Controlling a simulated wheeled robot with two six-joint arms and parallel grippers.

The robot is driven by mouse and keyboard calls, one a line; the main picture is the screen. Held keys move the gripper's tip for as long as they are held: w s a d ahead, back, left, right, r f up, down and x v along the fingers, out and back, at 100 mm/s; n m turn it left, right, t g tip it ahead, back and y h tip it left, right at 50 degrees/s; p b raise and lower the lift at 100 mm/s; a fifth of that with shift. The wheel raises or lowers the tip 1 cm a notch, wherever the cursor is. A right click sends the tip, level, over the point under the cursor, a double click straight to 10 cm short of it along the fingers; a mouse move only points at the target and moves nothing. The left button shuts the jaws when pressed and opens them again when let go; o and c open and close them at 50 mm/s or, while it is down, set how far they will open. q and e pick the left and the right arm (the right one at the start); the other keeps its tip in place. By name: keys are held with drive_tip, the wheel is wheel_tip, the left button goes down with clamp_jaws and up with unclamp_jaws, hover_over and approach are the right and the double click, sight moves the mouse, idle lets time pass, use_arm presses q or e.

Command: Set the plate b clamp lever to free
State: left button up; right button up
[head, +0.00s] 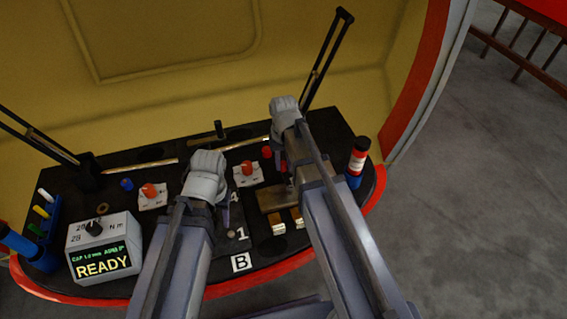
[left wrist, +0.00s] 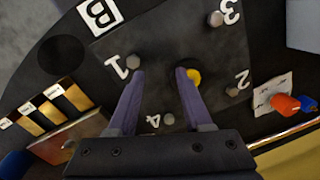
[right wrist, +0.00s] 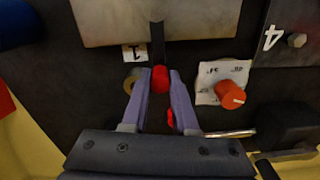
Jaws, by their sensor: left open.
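An orange knob lever (head: 247,168) sits on a white label beyond plate B; it also shows in the right wrist view (right wrist: 230,95). Another orange lever (head: 150,190) on a white label lies left of the plate; it shows in the left wrist view (left wrist: 285,103). I cannot read either label. The dark plate (left wrist: 150,45) has numbered bolts and a B tag (left wrist: 100,13). My left gripper (left wrist: 159,72) is open above it, near a yellow spot. My right gripper (right wrist: 161,74) has its fingers either side of a red knob (right wrist: 160,80); whether they touch it is unclear.
A READY display box (head: 103,250) stands at the left. A brownish plate (head: 272,196) and gold blocks (head: 278,225) lie near my right gripper. A red-and-blue cylinder (head: 357,160) stands at the right edge. Black struts (head: 325,65) rise at the back.

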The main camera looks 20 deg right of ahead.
clamp_jaws()
idle(0.9)
